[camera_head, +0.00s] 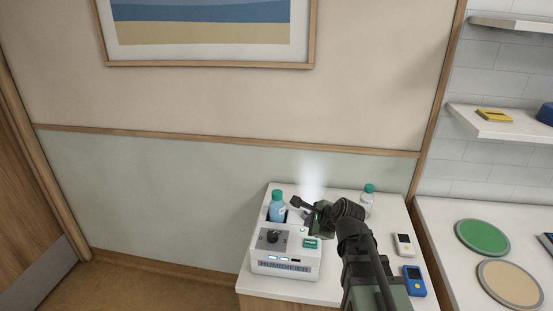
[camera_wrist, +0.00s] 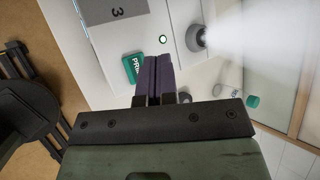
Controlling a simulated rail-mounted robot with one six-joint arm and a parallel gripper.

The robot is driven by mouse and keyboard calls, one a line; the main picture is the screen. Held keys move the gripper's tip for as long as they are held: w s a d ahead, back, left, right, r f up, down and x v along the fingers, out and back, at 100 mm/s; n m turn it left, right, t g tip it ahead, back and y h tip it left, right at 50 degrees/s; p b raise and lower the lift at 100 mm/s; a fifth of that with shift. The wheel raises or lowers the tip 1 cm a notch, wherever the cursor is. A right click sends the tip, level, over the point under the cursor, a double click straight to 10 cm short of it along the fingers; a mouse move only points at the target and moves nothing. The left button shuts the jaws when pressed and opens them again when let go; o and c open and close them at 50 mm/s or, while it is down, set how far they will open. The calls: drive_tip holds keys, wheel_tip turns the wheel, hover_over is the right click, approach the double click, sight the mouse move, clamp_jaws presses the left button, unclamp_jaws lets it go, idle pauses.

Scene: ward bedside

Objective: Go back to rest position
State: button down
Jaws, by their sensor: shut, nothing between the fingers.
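The white humidifier (camera_head: 285,262) stands on the bedside cabinet, with a blue bottle with a green cap (camera_head: 277,207) set in its back left. Pale mist rises behind it. My gripper (camera_wrist: 153,58) is shut and empty, its two purple fingers side by side in the wrist view. They are over the humidifier, close to its green press button (camera_wrist: 132,67); whether they touch it I cannot tell. A grey nozzle (camera_wrist: 196,38) blows mist beside them, and a small green ring light (camera_wrist: 163,39) glows. In the head view my arm reaches in from the lower right and hides part of the cabinet.
A clear bottle with a green cap (camera_head: 368,199) stands behind my arm. A white handheld device (camera_head: 403,244) and a blue one (camera_head: 414,280) lie to the right. The side counter holds a green disc (camera_head: 482,237) and a tan disc (camera_head: 510,284). A wall shelf (camera_head: 500,126) is at upper right.

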drive_tip(key=s+f+n+g+h+b, duration=0.1)
drive_tip(key=s+f+n+g+h, duration=0.1)
drive_tip(key=s+n, duration=0.6)
drive_tip(key=s+f+n+g+h+b, duration=0.1)
drive_tip(key=s+f+n+g+h, duration=0.1)
drive_tip(key=s+f+n+g, duration=0.3)
drive_tip(key=s+n+g, duration=0.1)
drive_tip(key=s+n, duration=0.2)
drive_tip(key=n, duration=0.4)
drive_tip(key=shift+s+d+f, duration=0.15)
drive_tip(key=shift+d+f, duration=0.1)
